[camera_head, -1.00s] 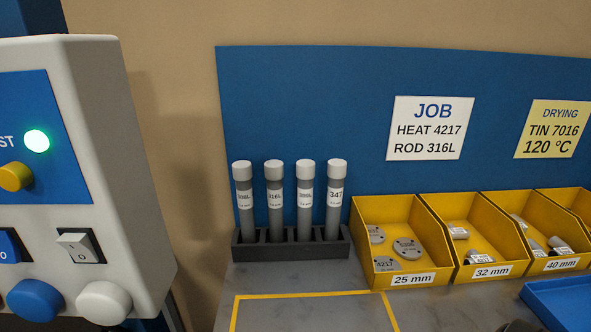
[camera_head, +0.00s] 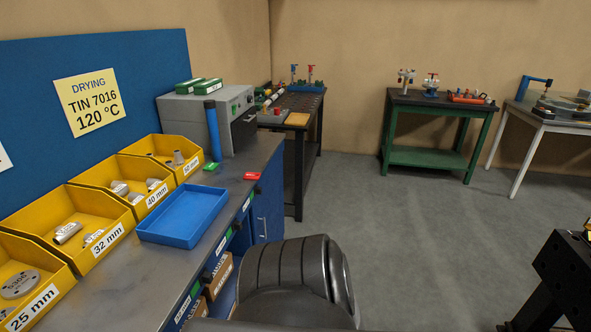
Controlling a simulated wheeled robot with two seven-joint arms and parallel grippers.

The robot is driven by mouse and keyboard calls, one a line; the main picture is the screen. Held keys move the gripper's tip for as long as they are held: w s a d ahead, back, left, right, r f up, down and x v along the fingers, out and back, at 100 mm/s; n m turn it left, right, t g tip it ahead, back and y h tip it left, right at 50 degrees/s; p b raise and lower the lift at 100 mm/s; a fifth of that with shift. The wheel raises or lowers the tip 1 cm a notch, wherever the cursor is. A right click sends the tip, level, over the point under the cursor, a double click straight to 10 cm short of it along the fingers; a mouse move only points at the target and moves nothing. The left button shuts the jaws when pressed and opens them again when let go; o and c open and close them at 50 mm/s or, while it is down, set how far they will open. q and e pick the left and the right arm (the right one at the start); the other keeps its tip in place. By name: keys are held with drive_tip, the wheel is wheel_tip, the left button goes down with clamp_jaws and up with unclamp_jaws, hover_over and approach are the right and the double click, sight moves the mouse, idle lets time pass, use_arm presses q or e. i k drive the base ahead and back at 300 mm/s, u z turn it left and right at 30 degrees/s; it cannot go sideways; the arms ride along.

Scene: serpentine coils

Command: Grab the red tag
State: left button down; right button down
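Neither of my grippers shows in the head view.
A blue tray (camera_head: 184,217) and several yellow bins (camera_head: 75,215) stand left of the red tag. An upright blue tube (camera_head: 213,130) and grey oven box (camera_head: 228,112) stand behind. Open floor (camera_head: 420,235) lies right, with a green table (camera_head: 428,157) beyond.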

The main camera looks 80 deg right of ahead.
sight(254, 176)
drive_tip(key=z, duration=0.6)
drive_tip(key=k, duration=0.85)
drive_tip(key=z, duration=1)
drive_tip(key=i, duration=0.95)
drive_tip(key=z, duration=1.55)
drive_tip(key=i, duration=4.55)
drive_tip(key=u, duration=1)
